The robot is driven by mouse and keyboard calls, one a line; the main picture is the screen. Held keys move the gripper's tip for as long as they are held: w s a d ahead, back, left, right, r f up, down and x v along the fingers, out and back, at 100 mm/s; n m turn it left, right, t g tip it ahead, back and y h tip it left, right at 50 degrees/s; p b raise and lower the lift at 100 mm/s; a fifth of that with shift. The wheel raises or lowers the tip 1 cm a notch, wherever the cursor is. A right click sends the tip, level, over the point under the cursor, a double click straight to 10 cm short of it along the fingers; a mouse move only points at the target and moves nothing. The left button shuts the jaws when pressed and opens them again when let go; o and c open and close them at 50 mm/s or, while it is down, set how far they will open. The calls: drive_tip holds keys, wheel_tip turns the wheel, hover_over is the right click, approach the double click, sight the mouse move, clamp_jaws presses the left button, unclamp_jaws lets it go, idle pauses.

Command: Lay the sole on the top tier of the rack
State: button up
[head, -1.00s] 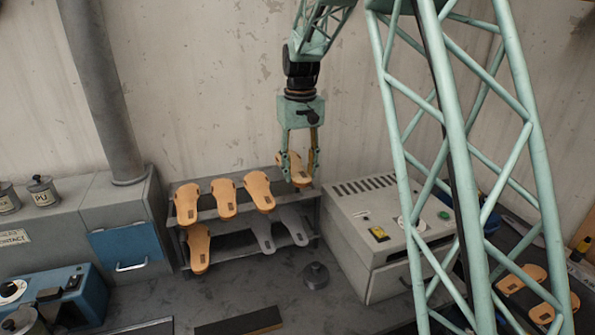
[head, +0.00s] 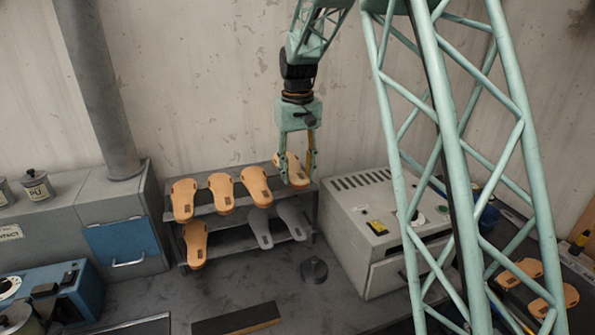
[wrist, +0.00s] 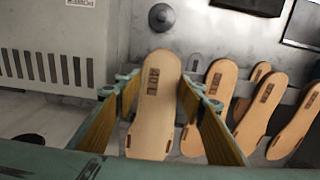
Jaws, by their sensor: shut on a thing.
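My gripper (head: 298,177) is shut on a tan sole (head: 292,169), gripping it by its side edges. The sole is tilted, at the right end of the rack's top tier, beside three tan soles lying there. I cannot tell whether it touches the tier. The rack (head: 228,239) has two tiers. In the wrist view the held sole (wrist: 157,100) stands between the two fingers, with a dark printed label on its face. Neighbouring soles (wrist: 210,98) show close to the right finger.
The lower tier holds a tan sole (head: 195,243) and two grey soles (head: 260,227). A grey machine (head: 375,235) stands close to the right of the rack. A small dark round-based object (head: 314,270) is on the bench in front. More tan soles (head: 520,273) lie far right.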

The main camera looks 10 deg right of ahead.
drive_tip(key=shift+f+b, duration=0.85)
drive_tip(key=shift+f, duration=0.9)
drive_tip(key=shift+f, duration=0.25)
drive_tip(key=o, duration=1)
drive_tip(key=shift+c, duration=0.2)
drive_tip(key=shift+r, duration=0.1)
wheel_tip(320, 180, up, 12)
drive_tip(key=shift+f, duration=0.25)
drive_tip(key=shift+r, duration=0.15)
